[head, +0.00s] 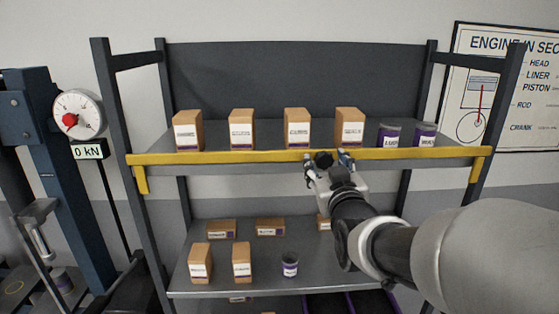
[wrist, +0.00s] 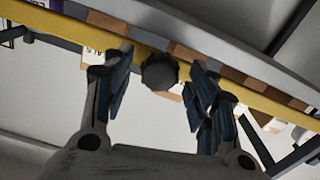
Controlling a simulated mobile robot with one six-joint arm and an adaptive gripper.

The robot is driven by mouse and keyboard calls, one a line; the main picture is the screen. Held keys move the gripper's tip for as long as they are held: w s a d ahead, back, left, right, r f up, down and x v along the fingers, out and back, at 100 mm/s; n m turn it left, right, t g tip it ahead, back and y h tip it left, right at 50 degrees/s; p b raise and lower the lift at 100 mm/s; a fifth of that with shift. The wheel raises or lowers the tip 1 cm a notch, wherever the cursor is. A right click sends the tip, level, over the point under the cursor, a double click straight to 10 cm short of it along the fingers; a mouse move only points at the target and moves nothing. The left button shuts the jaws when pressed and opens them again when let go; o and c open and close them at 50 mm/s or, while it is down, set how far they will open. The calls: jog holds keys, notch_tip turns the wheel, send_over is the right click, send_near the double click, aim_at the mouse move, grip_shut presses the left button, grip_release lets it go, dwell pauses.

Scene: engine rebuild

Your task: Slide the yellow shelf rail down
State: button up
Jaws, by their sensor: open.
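The yellow shelf rail (head: 240,157) runs across the front of the upper shelf in the head view, with a short bracket bent down at each end. It stands level with the shelf edge, in front of the boxes. In the wrist view the rail (wrist: 60,30) crosses the top of the picture at a slant. My gripper (head: 328,160) is at the rail, right of its middle. In the wrist view my gripper (wrist: 160,72) has its two fingers spread apart, with the rail just beyond the tips. I cannot tell whether the fingers touch it.
Several brown boxes (head: 241,130) and two purple cans (head: 390,135) stand on the upper shelf behind the rail. The lower shelf (head: 215,285) holds more boxes and a can (head: 290,265). A press with a dial gauge (head: 78,114) stands at left. A wall chart (head: 500,90) hangs at right.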

jog(key=shift+w, duration=0.3)
jog(key=shift+c, duration=0.5)
grip_shut()
